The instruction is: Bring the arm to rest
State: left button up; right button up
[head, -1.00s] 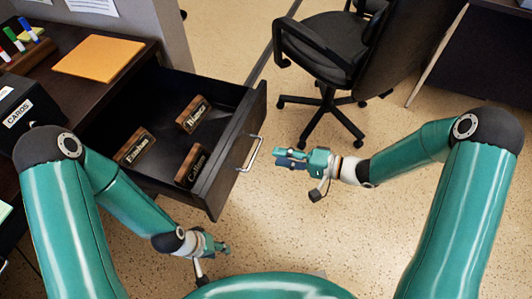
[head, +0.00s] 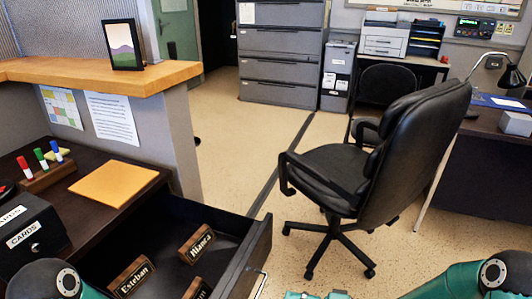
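My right gripper (head: 300,295) shows only as a thin teal sliver at the bottom edge of the head view, in front of the open drawer's right end. Whether its fingers are open or shut is hidden. My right arm (head: 465,280) comes in at the bottom right corner. My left arm (head: 62,280) shows only its elbow at the bottom left, by the desk. My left gripper is below the picture.
An open drawer (head: 258,250) holds name blocks reading Esteban (head: 132,278) and Bianca (head: 196,244), and a third cut off below. An office chair (head: 385,160) stands right of it. A desk (head: 95,222) with an orange folder (head: 113,183) is left. Open floor (head: 235,150) lies beyond.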

jog(key=s+a+f+m+h, duration=0.1)
jog(key=s+f+m+h, duration=0.15)
jog(key=f, duration=0.35)
jog(key=s+a+f+m+h, duration=0.1)
jog(key=a+f+h, duration=0.1)
jog(key=f+h, duration=0.3)
jog(key=s+d+f+n+g+h, duration=0.1)
jog(key=s+d+f+n+g, duration=0.2)
jog(key=s, duration=0.4)
jog(key=s+d+f+n+g+h, duration=0.2)
jog(key=s+d+f, duration=0.1)
jog(key=s+f, duration=0.25)
notch_tip(320, 180, up, 21)
jog(key=p, duration=2)
jog(key=shift+s+f+n, duration=0.15)
jog(key=shift+s+n, duration=0.3)
